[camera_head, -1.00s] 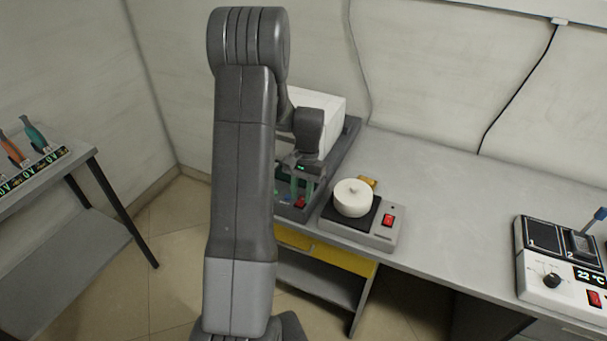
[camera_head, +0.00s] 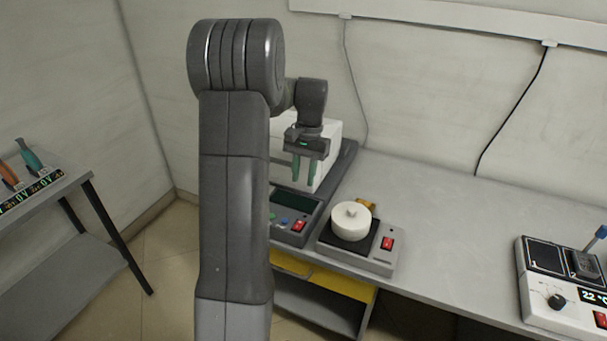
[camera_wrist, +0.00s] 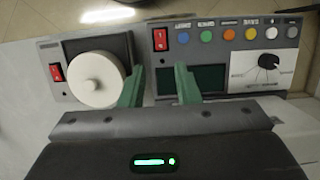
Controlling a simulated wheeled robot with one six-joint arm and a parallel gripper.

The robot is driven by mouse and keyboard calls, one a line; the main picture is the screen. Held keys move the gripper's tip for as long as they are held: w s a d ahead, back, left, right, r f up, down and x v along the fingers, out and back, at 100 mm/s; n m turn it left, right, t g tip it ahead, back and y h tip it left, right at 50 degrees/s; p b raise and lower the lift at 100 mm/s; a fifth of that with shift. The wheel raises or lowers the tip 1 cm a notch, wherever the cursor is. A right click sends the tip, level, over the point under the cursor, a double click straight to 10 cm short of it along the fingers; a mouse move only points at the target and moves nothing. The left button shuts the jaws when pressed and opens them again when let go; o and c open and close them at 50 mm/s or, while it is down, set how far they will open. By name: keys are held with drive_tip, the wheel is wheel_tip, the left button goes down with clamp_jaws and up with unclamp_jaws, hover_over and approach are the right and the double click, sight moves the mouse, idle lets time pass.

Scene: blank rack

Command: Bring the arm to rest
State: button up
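My gripper (camera_head: 304,167) hangs with its green fingers pointing down above the back of the bench, in front of a white box-shaped device. In the wrist view my gripper (camera_wrist: 160,88) shows two green fingers set apart, with nothing between them. The gripper is open and empty. Below it lies a control panel (camera_wrist: 213,56) with a red switch, a dark screen, several coloured buttons and a black knob. My arm hides part of this device in the head view.
A white round lidded pot (camera_head: 351,221) sits on a hotplate (camera_head: 377,257) beside the panel. A device reading 22 °C (camera_head: 562,297) stands at the right. The bench (camera_head: 450,215) between them is clear. A side table (camera_head: 78,262) with coloured tools stands at the left.

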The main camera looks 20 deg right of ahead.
sight(297, 227)
drive_tip(key=p+x, duration=0.1)
drive_tip(key=x, duration=1.3)
drive_tip(key=shift+a, duration=0.1)
drive_tip(key=shift+r, duration=0.1)
